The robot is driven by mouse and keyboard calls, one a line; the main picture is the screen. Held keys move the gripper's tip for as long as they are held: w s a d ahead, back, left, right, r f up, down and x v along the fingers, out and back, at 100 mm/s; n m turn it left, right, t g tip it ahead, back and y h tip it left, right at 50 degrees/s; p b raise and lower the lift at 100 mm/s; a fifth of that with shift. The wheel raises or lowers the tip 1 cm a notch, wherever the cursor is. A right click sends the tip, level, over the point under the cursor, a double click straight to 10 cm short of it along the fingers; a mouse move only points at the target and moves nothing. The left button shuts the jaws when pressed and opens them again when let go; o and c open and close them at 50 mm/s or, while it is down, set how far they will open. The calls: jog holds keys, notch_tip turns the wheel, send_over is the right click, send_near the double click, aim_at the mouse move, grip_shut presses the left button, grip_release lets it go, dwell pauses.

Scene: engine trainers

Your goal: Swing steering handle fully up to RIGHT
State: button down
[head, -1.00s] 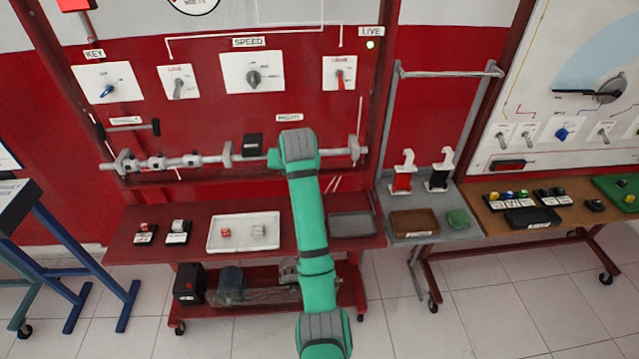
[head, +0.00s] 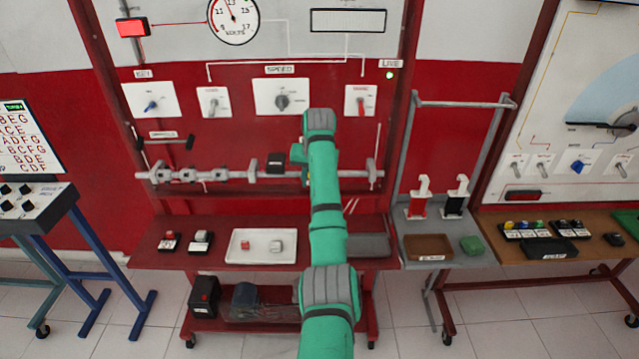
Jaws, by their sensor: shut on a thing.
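No part is readably labelled as the steering handle, so I cannot tell for sure which it is. A dark lever (head: 600,125) lies about level across the blue sector of the white panel at the far right; its hub is near the picture edge. A long grey horizontal shaft (head: 225,175) with collars crosses the red bench in front of me. My green arm reaches up over this shaft's right part. My gripper is hidden behind the arm's upper link, so its fingers and whatever is between them do not show.
The red bench shelf (head: 155,258) holds a white tray (head: 235,256) and small black blocks. A grey frame (head: 462,104) stands right of the bench, with red and black clamp-like pieces below. A brown table (head: 480,222) is further right. Tiled floor lies in front.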

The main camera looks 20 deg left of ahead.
jog(key=shift+s+a, duration=0.1)
jog(key=shift+s+f, duration=0.1)
jog(key=shift+s, duration=0.05)
jog(key=c, duration=1.5)
grip_release()
jog(key=shift+s+a, duration=0.1)
jog(key=shift+c, duration=0.2)
jog(key=shift+d, duration=0.2)
jog(key=shift+r, duration=0.3)
jog(key=v, duration=1)
jog(key=shift+r, duration=0.15)
